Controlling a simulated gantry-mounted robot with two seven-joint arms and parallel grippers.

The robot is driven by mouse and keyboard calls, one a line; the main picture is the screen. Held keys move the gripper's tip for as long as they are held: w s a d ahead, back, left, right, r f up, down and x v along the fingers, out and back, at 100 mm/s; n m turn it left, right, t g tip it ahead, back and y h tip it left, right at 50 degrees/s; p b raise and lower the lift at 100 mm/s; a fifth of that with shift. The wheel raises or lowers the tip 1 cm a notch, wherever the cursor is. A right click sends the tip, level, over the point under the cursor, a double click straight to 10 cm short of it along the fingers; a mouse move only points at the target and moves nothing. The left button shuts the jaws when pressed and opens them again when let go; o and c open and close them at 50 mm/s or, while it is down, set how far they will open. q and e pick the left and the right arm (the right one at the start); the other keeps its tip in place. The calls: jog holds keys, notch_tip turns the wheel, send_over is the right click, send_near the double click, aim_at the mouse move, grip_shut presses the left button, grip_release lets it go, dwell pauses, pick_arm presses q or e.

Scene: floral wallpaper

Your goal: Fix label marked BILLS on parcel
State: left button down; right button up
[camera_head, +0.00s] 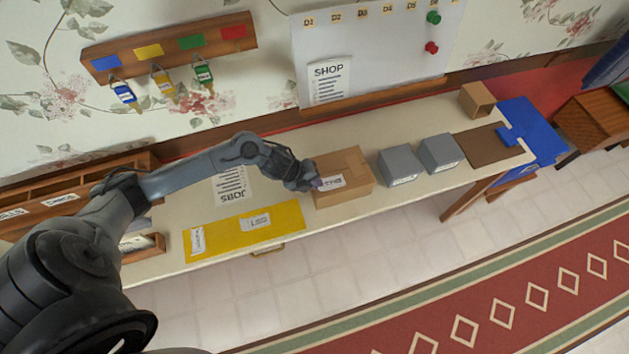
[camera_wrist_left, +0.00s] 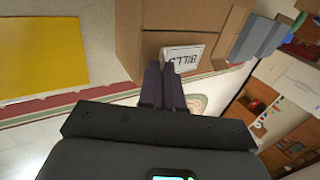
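The cardboard parcel (camera_head: 345,172) stands on the table right of my left gripper (camera_head: 308,183). The white label marked BILLS (camera_head: 331,182) is at the parcel's near side. In the left wrist view, the BILLS label (camera_wrist_left: 183,58) lies against or just in front of the parcel (camera_wrist_left: 135,35); I cannot tell if it touches. The left gripper's dark fingers (camera_wrist_left: 168,75) are close together, with their tips over the label's edge, and seem shut on it. My right gripper is in neither view.
A yellow mat (camera_head: 228,232) with two other white labels lies left of the parcel. A JOBS sheet (camera_head: 232,182) lies behind it. Two grey boxes (camera_head: 400,163) stand right of the parcel.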

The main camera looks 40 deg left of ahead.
pick_arm(q)
jog(key=shift+f, duration=0.4)
dwell(0.7)
jog(key=c, duration=1.3)
grip_release()
jog(key=shift+o, duration=0.3)
